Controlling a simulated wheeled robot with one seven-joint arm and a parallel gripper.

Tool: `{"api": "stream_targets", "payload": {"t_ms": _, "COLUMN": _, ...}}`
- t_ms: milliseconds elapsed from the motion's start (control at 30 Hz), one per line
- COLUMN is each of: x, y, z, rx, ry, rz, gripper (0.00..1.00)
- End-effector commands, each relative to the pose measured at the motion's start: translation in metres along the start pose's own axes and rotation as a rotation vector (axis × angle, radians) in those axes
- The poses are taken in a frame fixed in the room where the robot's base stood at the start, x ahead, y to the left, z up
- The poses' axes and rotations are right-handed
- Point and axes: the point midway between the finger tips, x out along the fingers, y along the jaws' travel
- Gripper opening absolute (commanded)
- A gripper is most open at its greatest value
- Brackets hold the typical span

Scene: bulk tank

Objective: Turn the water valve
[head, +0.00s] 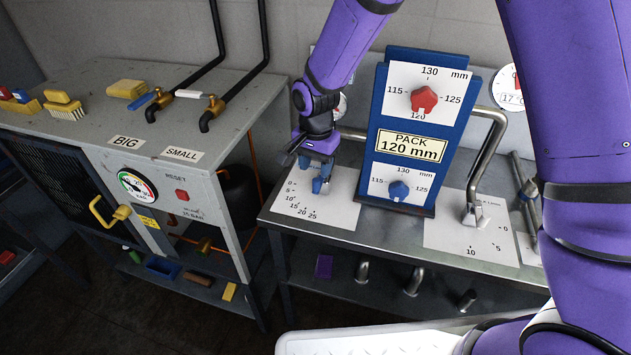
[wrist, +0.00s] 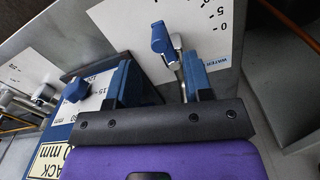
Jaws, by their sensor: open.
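The water valve shows in the wrist view as a blue knob end (wrist: 160,38) with a silver stem (wrist: 177,55), over a white scale plate marked WATER (wrist: 225,50). My gripper (wrist: 160,68) is open. Its two blue fingers reach towards the valve, and the stem runs between them, close to the right finger. I cannot tell whether they touch. In the head view my gripper (head: 314,172) hangs low over the left scale plate (head: 290,202), marked from 0 to 25. It largely hides the valve there.
A blue PACK 120 mm panel (head: 375,190) with a red knob (head: 423,100) and a blue knob (head: 398,190) stands just right of my gripper. A metal lever (head: 473,208) is on the right plate. A grey cabinet (head: 195,185) with a gauge stands at left.

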Motion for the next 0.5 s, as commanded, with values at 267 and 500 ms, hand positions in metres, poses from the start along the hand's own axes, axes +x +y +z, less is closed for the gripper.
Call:
{"api": "stream_targets", "payload": {"t_ms": 267, "x": 0.043, "y": 0.000, "z": 0.000, "rx": -0.001, "ry": -0.001, "rz": 0.001, "gripper": 0.46}}
{"api": "stream_targets", "payload": {"t_ms": 500, "x": 0.057, "y": 0.000, "z": 0.000, "rx": 0.000, "ry": 0.000, "rz": -0.001, "gripper": 0.46}}
